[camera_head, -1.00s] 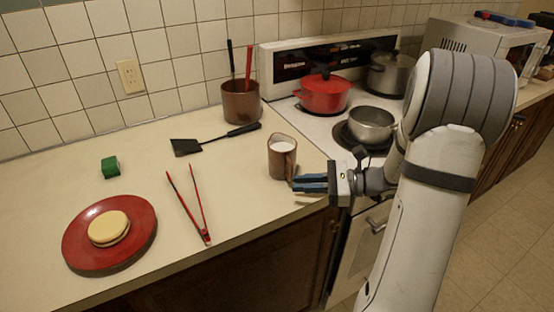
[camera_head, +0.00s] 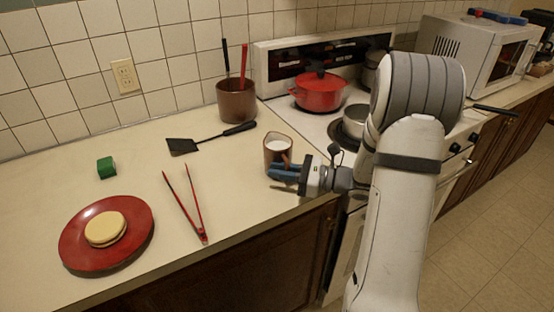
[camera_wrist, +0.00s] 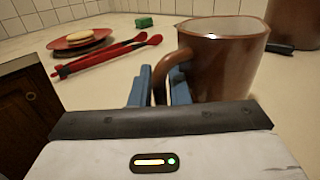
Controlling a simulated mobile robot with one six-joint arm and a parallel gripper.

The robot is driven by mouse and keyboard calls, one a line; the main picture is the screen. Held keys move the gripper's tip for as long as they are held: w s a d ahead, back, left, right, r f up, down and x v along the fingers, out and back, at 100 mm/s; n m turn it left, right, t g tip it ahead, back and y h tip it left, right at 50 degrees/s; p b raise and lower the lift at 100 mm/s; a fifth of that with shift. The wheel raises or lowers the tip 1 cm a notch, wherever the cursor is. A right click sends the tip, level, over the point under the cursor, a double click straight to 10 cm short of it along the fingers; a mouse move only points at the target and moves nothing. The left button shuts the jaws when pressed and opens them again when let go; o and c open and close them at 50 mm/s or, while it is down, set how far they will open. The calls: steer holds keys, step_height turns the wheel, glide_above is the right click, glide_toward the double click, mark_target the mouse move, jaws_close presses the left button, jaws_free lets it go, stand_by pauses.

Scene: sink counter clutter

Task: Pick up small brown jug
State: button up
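The small brown jug (camera_head: 270,152) stands upright on the counter near its front edge, left of the stove, with white inside it. In the wrist view the jug (camera_wrist: 228,65) is just ahead and to the right, its handle facing me. My gripper (camera_head: 271,171) is at the near side of the jug, with blue fingers pointing left. In the wrist view my gripper (camera_wrist: 160,82) has its fingers apart, one on each side of the handle's lower part. A gap shows between the left finger and the handle. The fingers partly hide the jug's base.
Red tongs (camera_head: 190,205), a red plate (camera_head: 75,248) with a round bun-like item and a green block (camera_head: 106,167) lie to the left. Behind are a black spatula (camera_head: 210,139) and a utensil pot (camera_head: 237,100). A red pot (camera_head: 318,93) is on the stove.

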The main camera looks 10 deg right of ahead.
steer(key=shift+c, duration=0.5)
jaws_close()
